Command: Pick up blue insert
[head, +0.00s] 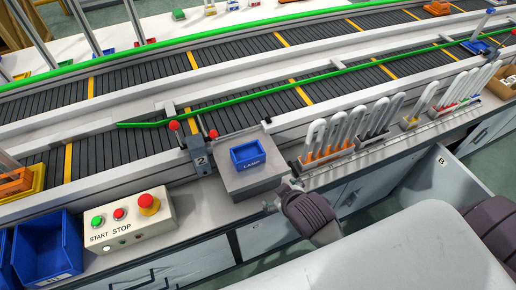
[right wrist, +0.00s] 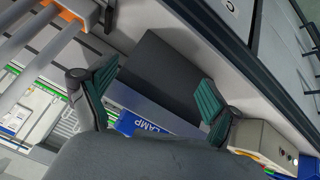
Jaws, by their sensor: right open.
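A small blue piece holding a glass tube (head: 476,46) stands on the conveyor at the far right of the head view. I cannot tell if it is the blue insert. A blue tray marked LAMP (head: 247,154) sits on a grey box (head: 254,181); it also shows in the right wrist view (right wrist: 128,124), partly hidden. My right gripper (head: 281,193) is beside the grey box's right side. In the right wrist view its green-padded fingers (right wrist: 155,98) are apart with nothing held between them. My left gripper is not in view.
An orange insert with tubes (head: 325,160) stands just right of my right gripper, with several more tube holders beyond. A control box (head: 128,220) with buttons and blue bins (head: 48,246) is at the left. Conveyor rails (head: 230,135) run behind.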

